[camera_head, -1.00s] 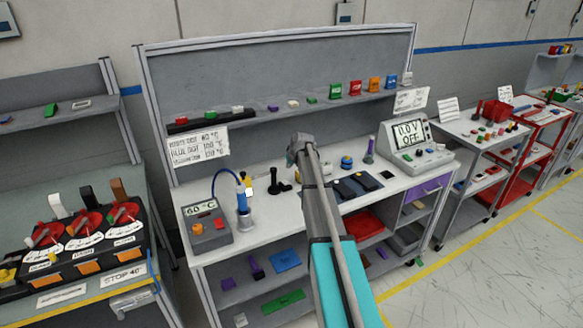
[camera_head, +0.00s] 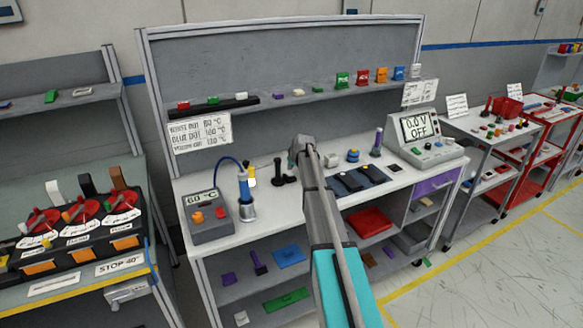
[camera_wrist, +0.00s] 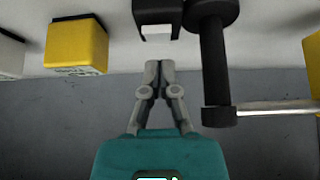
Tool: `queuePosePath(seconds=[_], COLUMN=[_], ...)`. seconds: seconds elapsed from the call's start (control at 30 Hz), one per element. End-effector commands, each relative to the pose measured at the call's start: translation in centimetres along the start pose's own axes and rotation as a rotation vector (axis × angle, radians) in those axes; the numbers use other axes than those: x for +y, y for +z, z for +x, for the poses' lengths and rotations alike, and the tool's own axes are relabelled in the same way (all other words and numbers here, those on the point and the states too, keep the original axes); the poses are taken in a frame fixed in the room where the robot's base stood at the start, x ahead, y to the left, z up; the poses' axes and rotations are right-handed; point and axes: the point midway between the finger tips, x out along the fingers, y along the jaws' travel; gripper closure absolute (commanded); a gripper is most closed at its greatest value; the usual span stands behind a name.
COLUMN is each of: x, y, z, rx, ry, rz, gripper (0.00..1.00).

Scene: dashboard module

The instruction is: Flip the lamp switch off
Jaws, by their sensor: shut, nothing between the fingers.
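I cannot pick out a lamp or its switch for certain. In the wrist view my gripper (camera_wrist: 153,66) is shut and empty. Its fingertips point at a black block with a white face (camera_wrist: 157,25), with a small gap seeming to remain. A black cylindrical part (camera_wrist: 216,65) is just right of the fingers, and a yellow block (camera_wrist: 76,45) is to the left. In the head view my arm reaches over the middle of the white bench (camera_head: 345,205), and the fingers cannot be made out there.
A grey 60 °C unit (camera_head: 207,222) and a blue tool in a holder (camera_head: 245,195) stand at the bench's left. Black upright parts (camera_head: 280,172) are left of my arm. Dark pads (camera_head: 355,183) lie to its right, before a meter reading 0.0 V OFF (camera_head: 425,135).

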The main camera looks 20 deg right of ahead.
Motion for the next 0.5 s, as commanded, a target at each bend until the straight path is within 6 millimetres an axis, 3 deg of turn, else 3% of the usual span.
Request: queuePosePath(seconds=[0.5], x=[-0.01], y=[1.30], z=[1.29], rx=[0.000], ry=[0.000], rz=[0.000], gripper=[1.00])
